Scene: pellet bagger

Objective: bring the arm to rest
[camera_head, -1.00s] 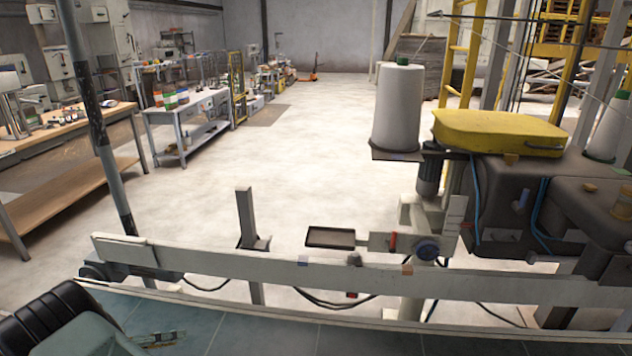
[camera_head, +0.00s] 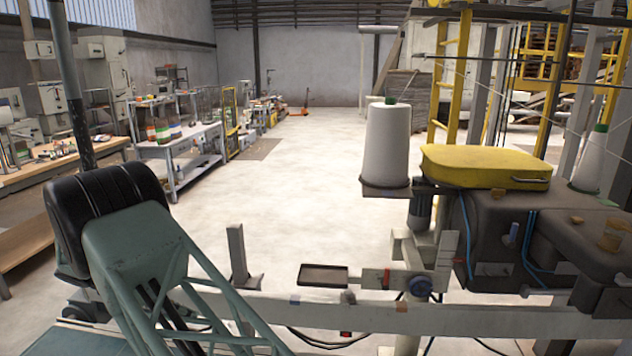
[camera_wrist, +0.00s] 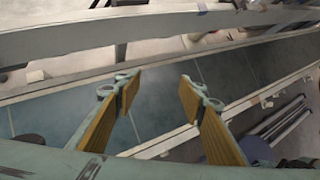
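My gripper (camera_wrist: 160,82) shows in the wrist view with its two fingers apart, tan-orange pads on their inner faces. Nothing is held between them. It hangs over a dark teal surface (camera_wrist: 162,105) bordered by pale rails. My own green arm link and black joint cover stand at the lower left of the head view. The gripper itself is outside the head view.
A long pale rail (camera_head: 440,318) crosses the front of the head view. A sewing machine (camera_head: 510,235) with a yellow cover (camera_head: 485,165) and white thread cone (camera_head: 387,145) stands right. A small dark tray (camera_head: 324,275) sits at centre. Open floor lies behind.

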